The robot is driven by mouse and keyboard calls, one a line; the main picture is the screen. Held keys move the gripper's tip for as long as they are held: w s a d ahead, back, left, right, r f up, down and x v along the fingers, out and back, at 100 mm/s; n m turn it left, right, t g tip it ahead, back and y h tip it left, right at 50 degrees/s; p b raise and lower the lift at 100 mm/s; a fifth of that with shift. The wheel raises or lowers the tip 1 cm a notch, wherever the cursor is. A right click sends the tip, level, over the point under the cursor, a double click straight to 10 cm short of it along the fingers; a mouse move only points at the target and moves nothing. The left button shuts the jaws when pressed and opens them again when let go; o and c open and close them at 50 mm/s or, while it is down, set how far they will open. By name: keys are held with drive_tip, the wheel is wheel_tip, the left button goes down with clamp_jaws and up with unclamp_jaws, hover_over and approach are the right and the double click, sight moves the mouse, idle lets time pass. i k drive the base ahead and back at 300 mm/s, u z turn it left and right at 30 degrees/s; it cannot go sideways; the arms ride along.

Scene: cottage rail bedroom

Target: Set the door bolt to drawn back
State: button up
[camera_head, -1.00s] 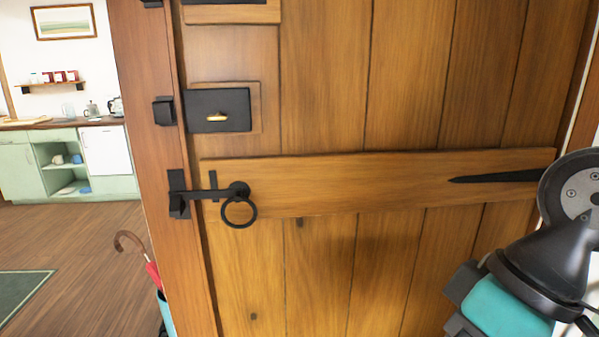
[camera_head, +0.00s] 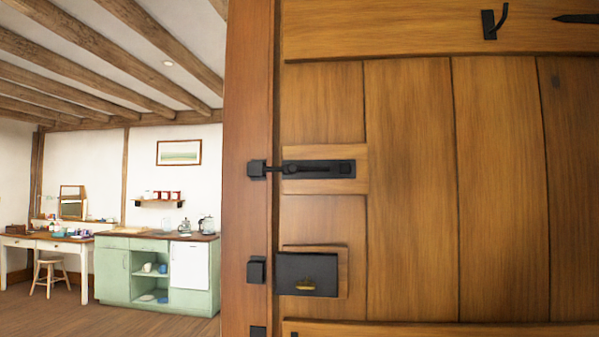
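The door bolt (camera_head: 318,169) is a black metal slide bolt on a wooden backing block, in the upper left part of the plank door (camera_head: 410,200). Its thin rod reaches left past the door's edge to the black keeper (camera_head: 256,169) on the door frame, and its tip appears to be in the keeper. A small knob shows toward the left of the bolt plate. My gripper is not in view, so whether it is open or shut is hidden.
Below the bolt is a black box lock (camera_head: 306,274) with a small brass knob, and its keeper (camera_head: 256,269) on the frame. A black hook (camera_head: 493,22) is at the upper right. Left of the frame (camera_head: 248,90), a green kitchen cabinet (camera_head: 130,272) and wooden floor show beyond.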

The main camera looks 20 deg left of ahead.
sight(293, 167)
drive_tip(key=k, duration=0.6)
drive_tip(key=u, duration=0.7)
drive_tip(key=i, duration=1.05)
drive_tip(key=u, duration=0.65)
